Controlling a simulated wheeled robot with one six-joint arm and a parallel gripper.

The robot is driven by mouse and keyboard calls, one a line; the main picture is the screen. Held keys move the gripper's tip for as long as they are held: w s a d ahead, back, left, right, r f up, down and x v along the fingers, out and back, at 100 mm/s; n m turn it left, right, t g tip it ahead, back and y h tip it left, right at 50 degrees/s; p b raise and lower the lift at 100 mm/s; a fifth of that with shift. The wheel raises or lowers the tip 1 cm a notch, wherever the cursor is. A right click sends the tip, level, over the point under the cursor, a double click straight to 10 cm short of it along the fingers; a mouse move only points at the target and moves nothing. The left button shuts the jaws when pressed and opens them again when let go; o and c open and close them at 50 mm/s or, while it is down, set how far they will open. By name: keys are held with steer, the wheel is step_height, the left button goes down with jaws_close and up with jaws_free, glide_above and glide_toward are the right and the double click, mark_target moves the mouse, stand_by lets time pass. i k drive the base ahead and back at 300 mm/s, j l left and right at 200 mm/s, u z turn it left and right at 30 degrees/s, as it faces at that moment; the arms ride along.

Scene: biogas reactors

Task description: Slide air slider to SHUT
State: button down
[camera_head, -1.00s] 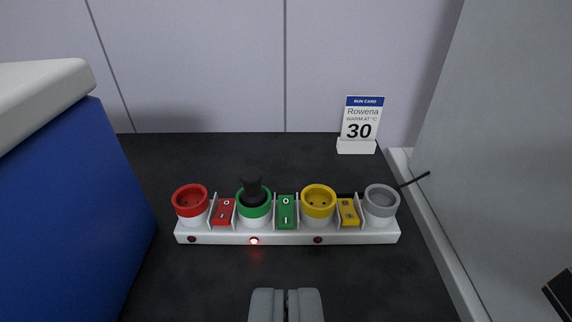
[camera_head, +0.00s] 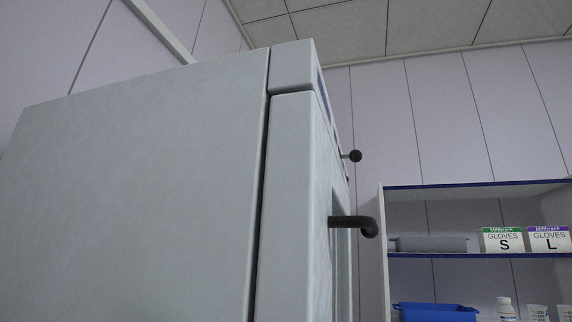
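A tall light-grey cabinet (camera_head: 150,180) fills the left and middle of the view, seen from its side and a little from below. A small black ball knob (camera_head: 355,156) sticks out from the upper part of its front. I see it edge-on and cannot tell whether it is the air slider. No SHUT marking is readable. A black bent handle (camera_head: 368,226) sticks out lower on the cabinet's door (camera_head: 295,200). The front face is mostly hidden by the angle. My gripper is not in view.
A shelf unit (camera_head: 478,187) with blue edges stands at the right. It holds two glove boxes (camera_head: 502,240), a grey roll (camera_head: 430,243), a blue bin (camera_head: 436,312) and a white bottle (camera_head: 506,308). The wall behind is panelled.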

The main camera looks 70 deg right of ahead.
mark_target(355, 156)
steer(key=k+l+z, duration=0.15)
steer(key=k+z, duration=0.25)
steer(key=k, duration=0.2)
steer(key=j+z, duration=0.2)
steer(key=z, duration=0.2)
steer(key=j+z, duration=0.2)
steer(key=z, duration=0.2)
steer(key=j+z, duration=0.2)
steer(key=z, duration=0.2)
steer(key=j+z, duration=0.2)
steer(key=z, duration=0.15)
steer(key=j, duration=0.25)
steer(key=k+z, duration=0.05)
